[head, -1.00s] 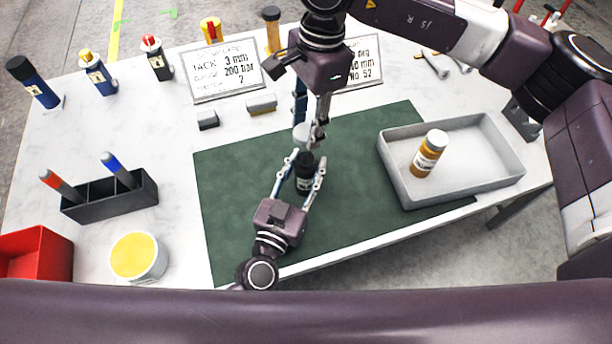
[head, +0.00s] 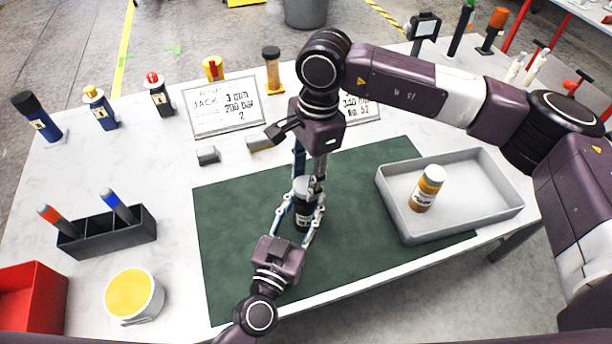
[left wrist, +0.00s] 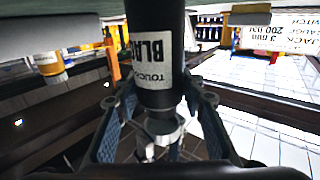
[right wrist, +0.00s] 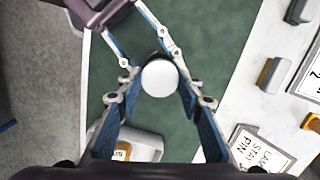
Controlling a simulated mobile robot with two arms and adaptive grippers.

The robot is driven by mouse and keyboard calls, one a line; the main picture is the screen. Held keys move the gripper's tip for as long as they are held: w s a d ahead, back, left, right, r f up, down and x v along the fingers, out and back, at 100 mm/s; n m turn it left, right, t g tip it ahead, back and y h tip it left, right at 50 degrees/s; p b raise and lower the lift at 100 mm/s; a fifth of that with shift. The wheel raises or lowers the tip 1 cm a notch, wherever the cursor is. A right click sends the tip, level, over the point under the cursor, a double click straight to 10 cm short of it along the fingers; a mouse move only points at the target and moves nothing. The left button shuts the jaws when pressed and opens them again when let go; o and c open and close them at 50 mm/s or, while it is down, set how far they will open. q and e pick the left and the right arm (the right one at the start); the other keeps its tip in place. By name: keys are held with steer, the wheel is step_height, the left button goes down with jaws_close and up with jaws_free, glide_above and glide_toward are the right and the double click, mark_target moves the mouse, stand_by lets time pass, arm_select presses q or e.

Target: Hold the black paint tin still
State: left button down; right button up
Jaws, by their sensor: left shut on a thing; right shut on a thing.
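The black paint tin (head: 303,216) stands upright on the green mat (head: 370,183), its pale label partly showing. My left gripper (head: 305,211) is shut on its body from the front. In the left wrist view the dark tin (left wrist: 155,20) fills the space between the fingers, its label reading upside down. My right gripper (head: 308,183) comes down from above and is shut on a white cap (head: 301,187) at the tin's top. In the right wrist view the white cap (right wrist: 159,78) hides most of the tin. I cannot tell whether the cap is fully seated.
A grey tray (head: 468,208) with an amber, white-capped tin (head: 427,188) stands right. A black pen rack (head: 110,235), a yellow-topped tub (head: 133,295) and a red bin (head: 35,300) are left. Sign plates (head: 222,105) and several small containers line the back.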

mark_target(305, 210)
steer(key=shift+f, duration=0.15)
steer(key=shift+f, duration=0.75)
steer(key=shift+f, duration=0.55)
